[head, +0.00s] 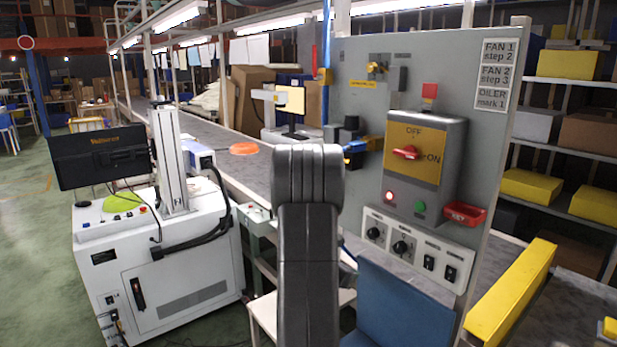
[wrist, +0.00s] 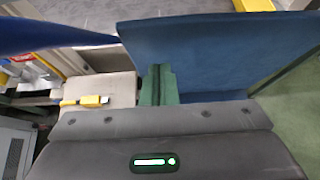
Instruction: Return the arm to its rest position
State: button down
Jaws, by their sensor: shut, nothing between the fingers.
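My arm (head: 308,240) rises in the middle of the head view, in front of the conveyor and the left edge of the control panel. My gripper does not show clearly there. In the wrist view the green fingers of my gripper (wrist: 157,86) are together with nothing between them. They lie in front of a blue board-like surface (wrist: 215,55), apparently the blue chair (head: 400,305) of the head view. Whether they touch it I cannot tell.
A grey control panel (head: 350,100) with a red-handled switch (head: 406,153) and a lit red lamp (head: 389,197) stands right of my arm. A white machine cabinet (head: 165,285) stands left. The conveyor (head: 228,150) runs behind. Green floor at far left is open.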

jog(key=s+a+f+t+h+b, duration=0.1)
jog(key=s+a+f+h+b, duration=0.1)
jog(key=s+a+f+b, duration=0.45)
jog(key=v, duration=1.1)
jog(key=shift+w+a+r, duration=0.25)
jog(key=shift+a+r, duration=0.05)
jog(key=shift+r, duration=0.2)
